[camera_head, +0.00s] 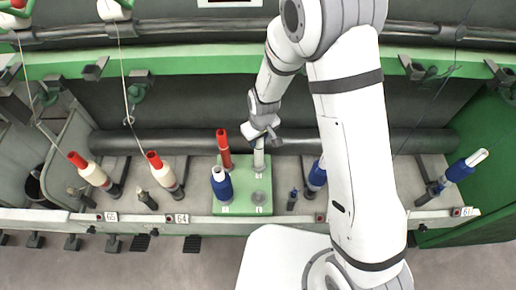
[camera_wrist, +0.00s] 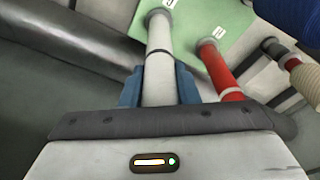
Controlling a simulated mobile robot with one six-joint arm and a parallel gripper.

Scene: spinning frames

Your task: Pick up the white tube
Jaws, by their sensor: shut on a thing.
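The white tube (camera_head: 259,158) stands on the green block (camera_head: 262,208) at its back right in the head view. My gripper (camera_head: 262,132) is at the tube's upper part. In the wrist view my gripper (camera_wrist: 159,88) has a blue finger on each side of the white tube (camera_wrist: 160,60), shut on it. The tube's far end is at the green block (camera_wrist: 213,20); I cannot tell whether it is lifted clear. A red tube (camera_head: 224,149) stands on the block left of the white one, and it also shows in the wrist view (camera_wrist: 221,70).
A blue bobbin (camera_head: 221,184) stands at the block's front left. Another blue bobbin (camera_head: 317,175) is to the right, partly behind my arm. Cream bobbins with red tops (camera_head: 164,172) stand left, with threads above. A dark horizontal roller (camera_head: 180,141) runs behind.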

